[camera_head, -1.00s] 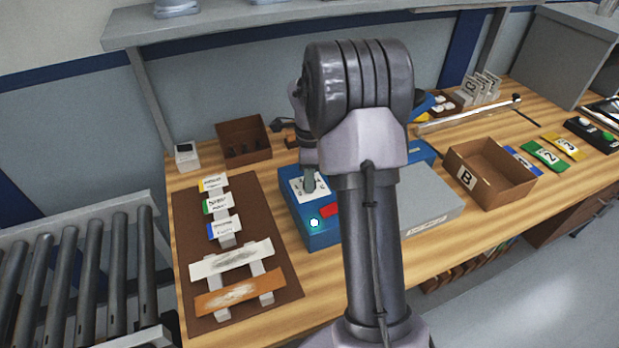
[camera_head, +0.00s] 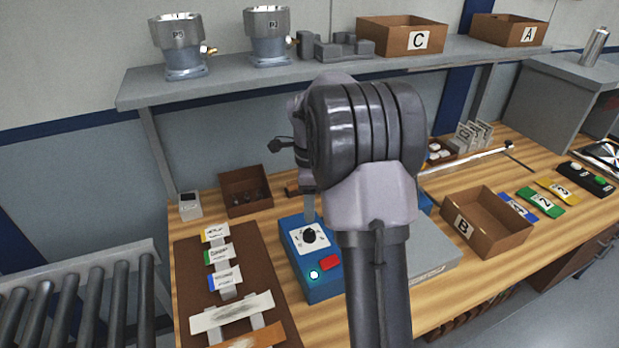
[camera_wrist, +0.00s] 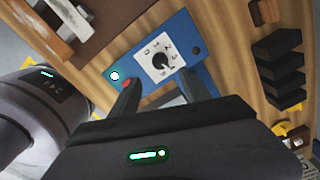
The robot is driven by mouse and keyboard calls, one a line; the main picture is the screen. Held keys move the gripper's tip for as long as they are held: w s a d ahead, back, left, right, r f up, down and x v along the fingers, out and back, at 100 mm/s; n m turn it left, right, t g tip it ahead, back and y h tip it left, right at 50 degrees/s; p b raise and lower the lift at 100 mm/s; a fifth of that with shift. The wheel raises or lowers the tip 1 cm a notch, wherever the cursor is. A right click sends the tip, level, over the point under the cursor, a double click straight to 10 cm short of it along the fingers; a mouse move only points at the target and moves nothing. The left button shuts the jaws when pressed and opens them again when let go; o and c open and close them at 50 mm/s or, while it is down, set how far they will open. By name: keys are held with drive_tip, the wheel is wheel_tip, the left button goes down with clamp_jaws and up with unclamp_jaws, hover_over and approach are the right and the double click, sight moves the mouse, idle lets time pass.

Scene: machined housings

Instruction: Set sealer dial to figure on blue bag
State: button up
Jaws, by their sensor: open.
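The sealer is a blue box (camera_head: 302,268) on the bench, with a black dial knob (camera_head: 309,236) on a white plate, a red button and a lit button. In the wrist view the dial (camera_wrist: 161,61) shows with figures around it; which one it points at is too small to tell surely. My gripper (camera_wrist: 160,92) is open, its two fingers apart and empty, near the dial; in the head view my arm mostly hides it. A blue flat bag (camera_head: 516,206) lies at right, partly behind box B; its figure looks like a 4 but is unclear.
Green (camera_head: 541,202) and yellow (camera_head: 558,191) bags lie beside the blue one. Open box B (camera_head: 487,238) stands right of my arm. A brown board (camera_head: 258,268) with labelled pieces lies left of the sealer. A shelf (camera_head: 225,88) runs above the bench.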

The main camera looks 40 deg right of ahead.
wheel_tip(320, 180, up, 7)
drive_tip(key=p, duration=0.1)
drive_tip(key=shift+r+p, duration=0.15)
drive_tip(key=shift+p, duration=0.25)
